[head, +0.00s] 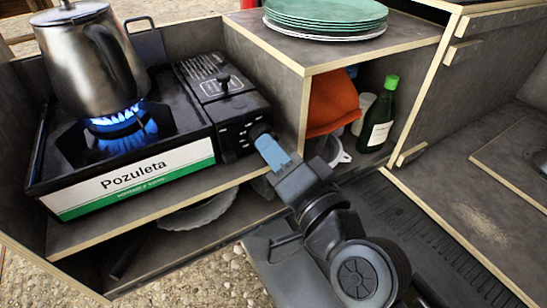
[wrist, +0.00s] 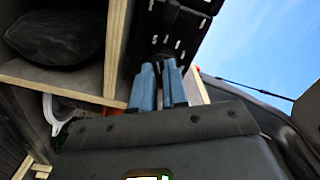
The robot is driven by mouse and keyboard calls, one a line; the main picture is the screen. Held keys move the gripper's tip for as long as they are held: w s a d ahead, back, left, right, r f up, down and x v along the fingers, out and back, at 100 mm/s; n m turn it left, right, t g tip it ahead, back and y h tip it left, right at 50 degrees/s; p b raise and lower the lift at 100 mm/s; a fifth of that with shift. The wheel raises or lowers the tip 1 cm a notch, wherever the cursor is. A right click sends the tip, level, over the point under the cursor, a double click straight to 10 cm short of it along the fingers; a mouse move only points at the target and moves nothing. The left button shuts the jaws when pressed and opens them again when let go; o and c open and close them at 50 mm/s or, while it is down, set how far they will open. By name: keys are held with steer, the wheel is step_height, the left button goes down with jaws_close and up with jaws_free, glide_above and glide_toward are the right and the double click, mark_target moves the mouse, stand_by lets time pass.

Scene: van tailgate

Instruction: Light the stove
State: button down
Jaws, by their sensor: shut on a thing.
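The black portable stove (head: 195,127) sits on the left shelf, with a white and green label reading "Pozuleta" on its front. Blue flames (head: 118,119) burn at its burner. A steel kettle (head: 80,62) stands over the flames. My gripper (head: 262,136) is at the right end of the stove's front panel, its blue fingers shut on the stove's knob, which they mostly hide. In the wrist view the two blue fingers (wrist: 159,68) reach up against the dark stove, close together; the knob is hard to make out there.
Green plates (head: 325,10) are stacked on the divider top, right of the stove. Below are an orange cloth-like item (head: 332,103), a green bottle (head: 377,118) and a white cup-like item. A plate (head: 198,212) lies under the stove shelf. Wooden edges surround my arm.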

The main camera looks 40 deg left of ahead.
steer(key=shift+f+n, duration=0.15)
steer(key=shift+n, duration=0.25)
steer(key=c, duration=1.1)
jaws_free()
steer(key=shift+c, duration=0.2)
steer(key=v, duration=0.8)
